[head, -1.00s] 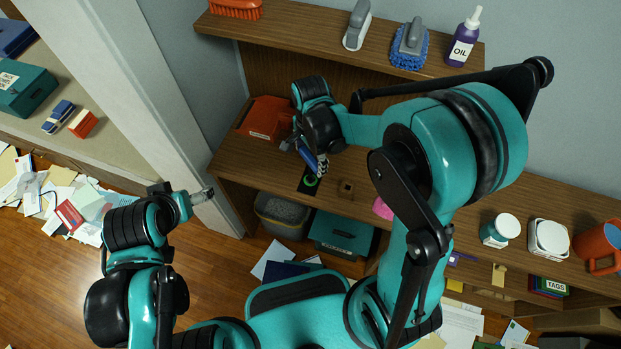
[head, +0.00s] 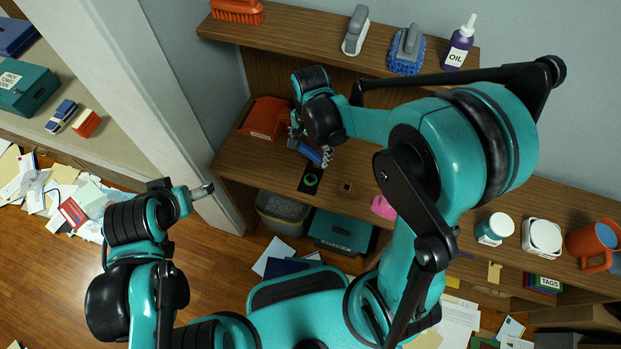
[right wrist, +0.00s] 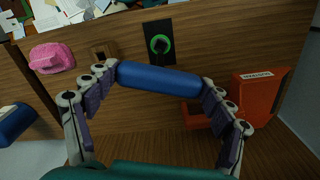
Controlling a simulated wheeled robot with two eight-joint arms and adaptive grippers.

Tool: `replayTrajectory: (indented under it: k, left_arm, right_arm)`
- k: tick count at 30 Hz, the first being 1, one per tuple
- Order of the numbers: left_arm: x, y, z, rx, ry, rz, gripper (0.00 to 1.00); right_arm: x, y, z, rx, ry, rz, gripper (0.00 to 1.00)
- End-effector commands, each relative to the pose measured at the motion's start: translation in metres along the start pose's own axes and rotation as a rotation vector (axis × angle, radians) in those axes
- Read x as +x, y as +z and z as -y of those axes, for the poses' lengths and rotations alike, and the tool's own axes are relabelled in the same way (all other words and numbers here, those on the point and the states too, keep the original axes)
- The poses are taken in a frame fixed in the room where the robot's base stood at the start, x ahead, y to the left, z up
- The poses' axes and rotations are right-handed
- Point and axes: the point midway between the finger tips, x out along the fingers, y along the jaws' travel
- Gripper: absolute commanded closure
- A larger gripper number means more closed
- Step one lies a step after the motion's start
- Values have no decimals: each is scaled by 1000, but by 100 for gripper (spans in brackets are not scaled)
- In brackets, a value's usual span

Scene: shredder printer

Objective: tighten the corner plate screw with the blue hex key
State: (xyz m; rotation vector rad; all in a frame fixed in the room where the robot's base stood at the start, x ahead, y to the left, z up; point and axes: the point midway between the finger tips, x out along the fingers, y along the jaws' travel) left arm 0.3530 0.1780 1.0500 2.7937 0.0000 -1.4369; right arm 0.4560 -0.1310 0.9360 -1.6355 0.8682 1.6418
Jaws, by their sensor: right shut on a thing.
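My right gripper (head: 312,152) is above the wooden shelf. In the right wrist view, its fingertips (right wrist: 160,77) are shut on the two ends of a blue cylinder, which looks like the handle of the blue hex key (right wrist: 158,78). The handle is over the shelf beside a black plate with a green ring (head: 310,180), which also shows in the right wrist view (right wrist: 158,42). A small brown square piece with a dark centre (right wrist: 103,50) lies beside it. I cannot make out the corner plate screw. My left gripper (head: 203,191) is away from the shelf, its jaws unclear.
An orange-red bin (head: 265,119) stands at the shelf's left end. A pink thing (head: 383,207) lies near the front edge. A white-lidded jar (head: 496,229), a white container (head: 542,237) and an orange mug (head: 594,245) stand to the right. An upper shelf (head: 300,25) overhangs behind.

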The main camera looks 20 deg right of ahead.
Motion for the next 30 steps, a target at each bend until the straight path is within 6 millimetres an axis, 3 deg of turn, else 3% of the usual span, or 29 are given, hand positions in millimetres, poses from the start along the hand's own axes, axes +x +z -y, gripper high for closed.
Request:
replayTrajectory:
  k: [6, 17, 24, 30]
  left_arm:
    - [2, 1, 0, 0, 0, 0, 19]
    - [2, 1, 0, 0, 0, 0, 19]
    - [3, 2, 0, 0, 0, 0, 19]
    - [4, 2, 0, 0, 0, 0, 19]
  right_arm:
    - [0, 0, 0, -232, 0, -2, 78]
    - [0, 0, 0, -288, 0, -2, 78]
    - [0, 0, 0, -610, 0, -4, 78]
    - [0, 0, 0, -694, 0, -5, 78]
